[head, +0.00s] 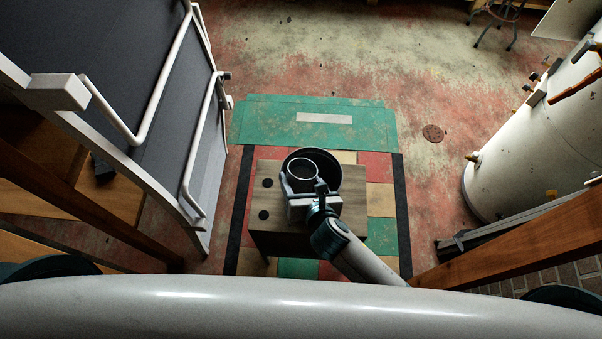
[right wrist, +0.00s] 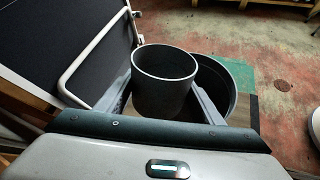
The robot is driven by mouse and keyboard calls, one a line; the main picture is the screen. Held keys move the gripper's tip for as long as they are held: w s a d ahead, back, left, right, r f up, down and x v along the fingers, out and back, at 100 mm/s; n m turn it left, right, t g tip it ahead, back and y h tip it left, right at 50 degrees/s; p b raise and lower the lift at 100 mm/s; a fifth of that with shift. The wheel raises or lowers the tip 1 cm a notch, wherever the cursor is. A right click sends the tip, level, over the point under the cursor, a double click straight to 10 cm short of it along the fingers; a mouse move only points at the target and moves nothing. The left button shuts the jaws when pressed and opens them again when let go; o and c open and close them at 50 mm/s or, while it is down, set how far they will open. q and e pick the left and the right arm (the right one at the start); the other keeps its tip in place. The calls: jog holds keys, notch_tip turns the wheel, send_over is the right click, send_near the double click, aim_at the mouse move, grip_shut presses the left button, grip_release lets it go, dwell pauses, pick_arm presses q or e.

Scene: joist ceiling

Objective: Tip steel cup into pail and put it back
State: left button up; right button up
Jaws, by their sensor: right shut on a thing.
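The steel cup (right wrist: 163,95) is grey and round, with its open rim up, in the right wrist view. My right gripper (head: 303,189) is shut on it, one finger on each side. In the head view the cup (head: 302,181) overlaps the near left part of the pail. It looks roughly upright; I cannot tell its height above the table or what is inside. The pail (head: 334,171) is dark, wide and open, and stands on a small wooden table (head: 280,222). It also shows behind the cup in the right wrist view (right wrist: 230,80). My left gripper is out of view.
Two black discs (head: 267,183) lie on the table's left side. A dark panel with white rails (head: 188,120) stands at left. A large white tank (head: 520,150) and a wooden beam (head: 510,240) are at right.

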aim_at(310, 164)
jog(key=shift+r+m+g+y+p, duration=0.3)
jog(key=shift+r+m+g+p, duration=0.2)
jog(key=shift+g+p, duration=0.45)
jog(key=shift+s+a+r+m+g+y+p, duration=0.15)
jog(key=shift+m+g+y+p, duration=0.25)
jog(key=shift+m+g+p, duration=0.3)
jog(key=g, duration=0.1)
jog(key=m+g+y, duration=0.1)
jog(key=g, duration=0.1)
jog(key=shift+w+d+m+g+y, duration=0.25)
jog(key=shift+w+m+g+y, duration=0.05)
jog(key=shift+m+g+y, duration=0.1)
jog(key=shift+w+d+m+g+y+b, duration=0.15)
jog(key=shift+w+m+g+y+b, duration=0.2)
jog(key=shift+g+b, duration=0.4)
jog(key=shift+w+d+r+m+g+y+b, duration=0.2)
jog(key=shift+m+g+y+b, duration=0.45)
jog(key=shift+b, duration=0.9)
jog(key=shift+w+d+r+m+g+y+b, duration=0.25)
jog(key=shift+w+m+g+y+b, duration=0.3)
jog(key=shift+b, duration=1.2)
jog(key=shift+w+d+r+m+g+y+b, duration=0.25)
jog(key=shift+w+g+y+b, duration=0.35)
jog(key=shift+b, duration=1.15)
jog(key=shift+s+r, duration=0.2)
